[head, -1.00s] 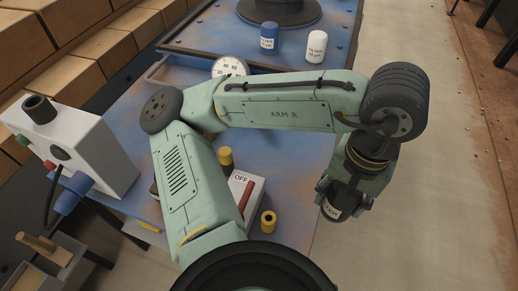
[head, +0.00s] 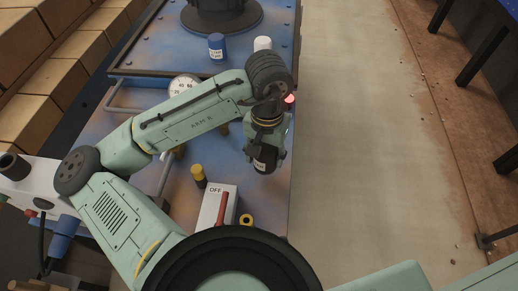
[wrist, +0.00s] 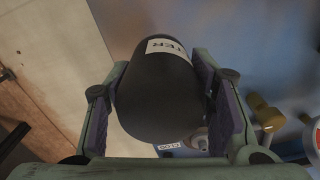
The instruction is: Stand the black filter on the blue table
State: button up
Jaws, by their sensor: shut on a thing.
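The black filter (wrist: 158,95) is a dark rounded cylinder with a white label reading "TER" in the wrist view. My gripper (wrist: 165,105) is shut on it, with a pad on each side. In the head view the filter (head: 262,167) hangs in my gripper (head: 264,158) near the right edge of the worn blue-topped bench (head: 273,205). Its height above that surface is hard to tell. A plain blue table top (head: 502,8) shows in the top right corner, mostly cut off.
A blue canister (head: 217,47) and a white canister (head: 262,44) stand at the back. An OFF switch box (head: 210,208), yellow-capped parts (head: 198,173) and a gauge (head: 184,86) are on the bench. Bare floor (head: 360,150) lies to the right.

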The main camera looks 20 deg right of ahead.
jog(key=shift+w+a, duration=0.25)
jog(key=shift+w, duration=0.55)
jog(key=f, duration=0.1)
jog(key=w+f+p, duration=0.1)
jog(key=f, duration=0.1)
jog(key=shift+w+a+f, duration=0.1)
jog(key=shift+a+f, duration=0.05)
jog(key=shift+a, duration=0.05)
jog(key=shift+f, duration=0.2)
jog(key=shift+f, duration=0.2)
jog(key=o, duration=1.2)
notch_tip(320, 180, up, 12)
jog(key=shift+r, duration=0.25)
